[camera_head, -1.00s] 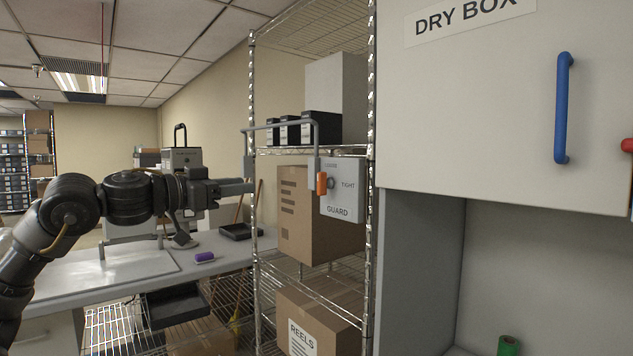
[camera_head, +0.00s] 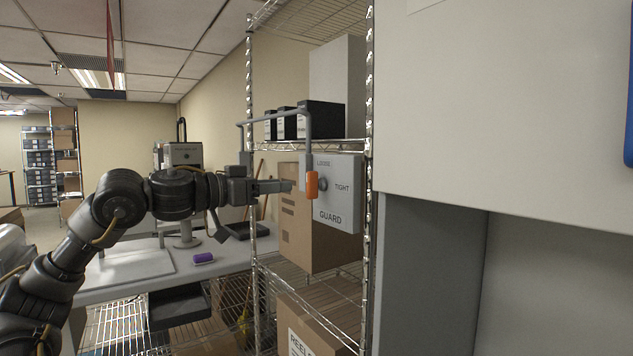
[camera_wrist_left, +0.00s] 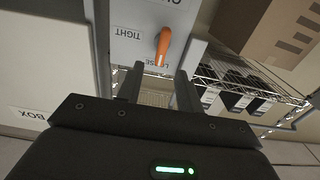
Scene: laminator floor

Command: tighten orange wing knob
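The orange wing knob (camera_head: 312,185) hangs on the front of a light grey panel (camera_head: 345,205) marked LOOSE at the top, TIGHT at the right and GUARD below. My left gripper (camera_head: 283,187) points at the knob from the left, with its tips a short way off it. In the left wrist view the orange knob (camera_wrist_left: 163,46) shows just beyond the gap between the two fingers (camera_wrist_left: 158,88). These fingers are apart with nothing between them. The wing lies roughly upright in the head view. My right gripper is out of view.
A wire shelf rack (camera_head: 369,110) stands around the panel, with a cardboard box (camera_head: 297,240) behind it. A grey bent bar (camera_head: 275,118) runs above the gripper. A large pale cabinet (camera_head: 500,110) fills the right. A bench (camera_head: 120,288) with a purple roll (camera_head: 203,258) lies below my arm.

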